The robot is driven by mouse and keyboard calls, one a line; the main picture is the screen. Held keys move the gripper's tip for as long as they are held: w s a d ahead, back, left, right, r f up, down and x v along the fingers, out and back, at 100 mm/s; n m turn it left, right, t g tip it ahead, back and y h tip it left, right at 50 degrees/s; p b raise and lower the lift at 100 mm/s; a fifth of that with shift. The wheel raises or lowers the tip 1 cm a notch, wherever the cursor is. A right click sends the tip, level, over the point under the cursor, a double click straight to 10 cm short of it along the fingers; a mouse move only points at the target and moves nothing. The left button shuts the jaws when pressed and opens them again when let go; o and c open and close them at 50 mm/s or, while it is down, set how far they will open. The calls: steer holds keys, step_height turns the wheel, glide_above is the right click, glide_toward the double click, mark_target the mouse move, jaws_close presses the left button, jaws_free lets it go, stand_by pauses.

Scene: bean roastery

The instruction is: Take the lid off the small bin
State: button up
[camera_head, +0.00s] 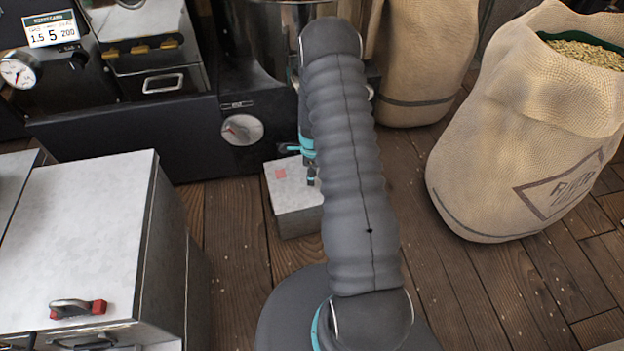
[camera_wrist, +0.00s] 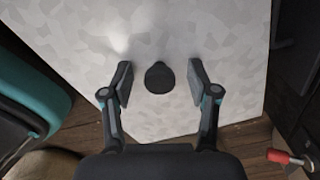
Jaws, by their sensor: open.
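The small bin (camera_head: 300,222) is a pale grey box on the wooden floor, in front of the dark machine. Its mottled lid (camera_head: 285,196) is on top, with a red patch near one corner. In the wrist view the lid (camera_wrist: 90,40) fills most of the picture and has a round dark knob (camera_wrist: 159,77). My gripper (camera_wrist: 161,82) is open, with one finger on each side of the knob and a gap on both sides. In the head view my gripper (camera_head: 311,178) is over the lid, and my arm hides the bin's right part.
The dark machine (camera_head: 130,135) is behind the bin. Burlap sacks stand at the back (camera_head: 415,60) and right (camera_head: 500,150). Bare floor (camera_head: 235,240) lies between cabinet and bin.

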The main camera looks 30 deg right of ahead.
jaws_close()
steer(key=shift+r, duration=0.15)
